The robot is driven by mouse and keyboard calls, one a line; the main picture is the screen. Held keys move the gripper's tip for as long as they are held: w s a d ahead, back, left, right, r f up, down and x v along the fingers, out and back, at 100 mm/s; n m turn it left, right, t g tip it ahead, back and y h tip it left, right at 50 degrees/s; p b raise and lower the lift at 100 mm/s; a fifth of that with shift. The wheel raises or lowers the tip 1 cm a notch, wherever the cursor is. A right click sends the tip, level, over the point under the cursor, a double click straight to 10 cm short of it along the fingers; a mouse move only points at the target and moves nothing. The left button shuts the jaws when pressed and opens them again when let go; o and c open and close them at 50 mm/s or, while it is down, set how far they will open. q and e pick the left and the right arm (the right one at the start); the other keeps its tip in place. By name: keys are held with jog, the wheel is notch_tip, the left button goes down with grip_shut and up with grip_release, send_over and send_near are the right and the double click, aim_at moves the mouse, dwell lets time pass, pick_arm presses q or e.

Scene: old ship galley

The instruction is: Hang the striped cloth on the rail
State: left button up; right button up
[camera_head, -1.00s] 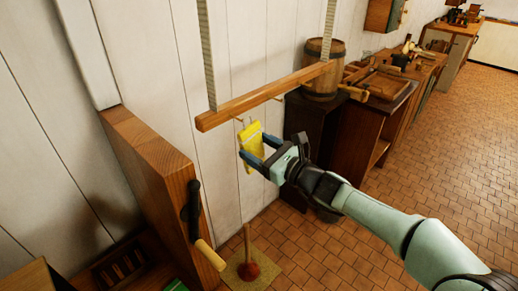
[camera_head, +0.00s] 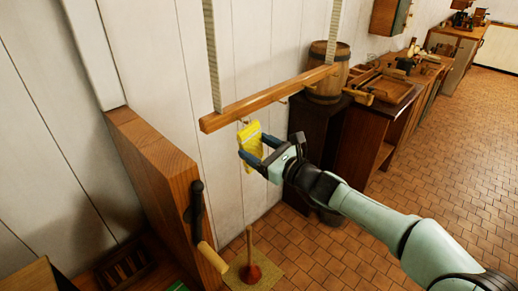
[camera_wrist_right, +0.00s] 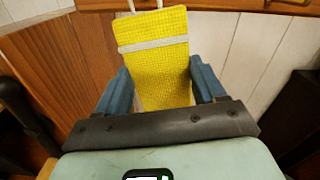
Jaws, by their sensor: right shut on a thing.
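The yellow cloth (camera_head: 250,136) with one pale stripe is in my right gripper (camera_head: 255,148). In the right wrist view the cloth (camera_wrist_right: 155,65) spans the space between the two blue fingers, and the stripe crosses its upper part. Two thin white strands, perhaps a loop, rise from its top edge out of that view. The rail (camera_head: 270,98) is a wooden bar on two pale straps, with small pegs on its front. The cloth is just below the rail's near end, close to a peg (camera_head: 240,121). I cannot tell whether the strands touch the peg. My left gripper is not in view.
A wooden cabinet side (camera_head: 150,170) with a dark-handled tool stands at left, below the rail. A barrel (camera_head: 327,72) on a dark stand is beyond the rail's far end. A plunger (camera_head: 251,268) stands on a mat below. The tiled floor at right is open.

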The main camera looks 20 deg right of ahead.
jog(key=shift+w+a+f+b, duration=0.1)
jog(key=shift+w+f+b, duration=0.1)
jog(key=shift+f+b, duration=0.15)
dwell(0.5)
jog(key=shift+f+b, duration=0.15)
jog(key=shift+b, duration=0.25)
dwell(0.4)
jog(key=o, duration=1.1)
jog(key=shift+o, duration=0.2)
